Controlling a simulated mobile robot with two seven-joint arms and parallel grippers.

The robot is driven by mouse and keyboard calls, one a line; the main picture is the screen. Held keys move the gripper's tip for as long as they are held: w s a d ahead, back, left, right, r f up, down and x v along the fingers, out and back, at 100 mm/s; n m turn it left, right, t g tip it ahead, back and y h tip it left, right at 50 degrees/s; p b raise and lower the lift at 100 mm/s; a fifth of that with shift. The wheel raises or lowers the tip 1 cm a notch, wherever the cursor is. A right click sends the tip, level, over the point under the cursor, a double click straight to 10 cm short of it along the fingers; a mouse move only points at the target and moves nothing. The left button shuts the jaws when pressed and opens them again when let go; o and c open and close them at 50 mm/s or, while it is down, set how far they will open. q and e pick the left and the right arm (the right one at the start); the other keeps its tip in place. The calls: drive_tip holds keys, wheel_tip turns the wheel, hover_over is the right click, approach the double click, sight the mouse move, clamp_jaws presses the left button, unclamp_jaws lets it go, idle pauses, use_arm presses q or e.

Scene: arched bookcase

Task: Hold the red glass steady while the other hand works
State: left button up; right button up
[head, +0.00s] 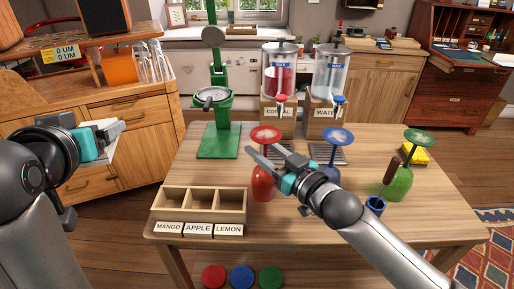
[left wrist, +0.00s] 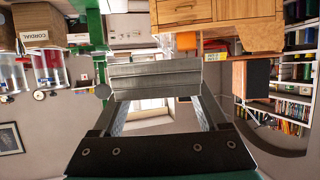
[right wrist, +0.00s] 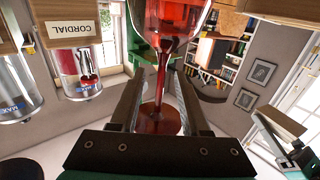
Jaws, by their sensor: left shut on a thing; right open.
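The red glass (head: 263,184) stands upside down on the table (head: 185,172), with its foot (head: 265,134) on top. My right gripper (head: 264,157) is open at its stem. In the right wrist view the stem (right wrist: 163,85) shows between the two fingers; contact cannot be told. My left gripper (head: 120,130) is out beyond the table's left side, shut on a flat grey slab-like thing (left wrist: 155,77). That thing spans the fingertips in the left wrist view; I cannot tell what it is.
A blue glass (head: 332,171) and green glass (head: 398,184) also stand upside down. A stirrer cup (head: 376,206), yellow sponge (head: 414,155), labelled box (head: 199,229), green press (head: 219,140), cordial dispenser (head: 279,80) and water dispenser (head: 329,75) surround the arm. The table's front right is clear.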

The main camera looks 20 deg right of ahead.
drive_tip(key=shift+x, duration=1.15)
clamp_jaws()
idle(1.6)
